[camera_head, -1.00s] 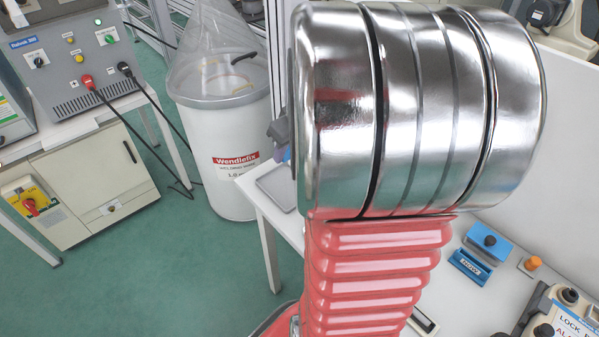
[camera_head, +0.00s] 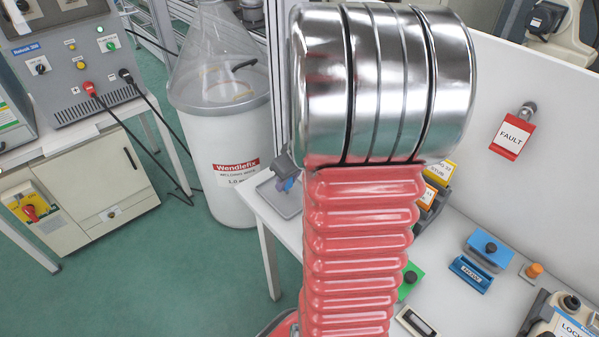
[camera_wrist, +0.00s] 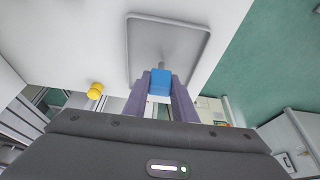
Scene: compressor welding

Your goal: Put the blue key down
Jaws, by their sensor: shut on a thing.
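The blue key (camera_wrist: 160,82) is held between the two grey-purple fingers of my gripper (camera_wrist: 160,95), which is shut on it. Its thin grey shaft points away from the gripper over the shallow grey tray (camera_wrist: 134,42). In the head view my gripper (camera_head: 284,163) shows just left of my arm, partly hidden by it. A bit of the blue key (camera_head: 287,184) shows below it, over the grey tray (camera_head: 268,197) at the table's left end. I cannot tell whether the key touches the tray.
A white drum (camera_head: 225,165) stands behind the table. To the right on the table are a blue block with a black knob (camera_head: 489,250), a blue labelled holder (camera_head: 470,273), an orange knob (camera_head: 534,270) and a lock box (camera_head: 560,318). A red FAULT tag (camera_head: 512,137) hangs on the white panel.

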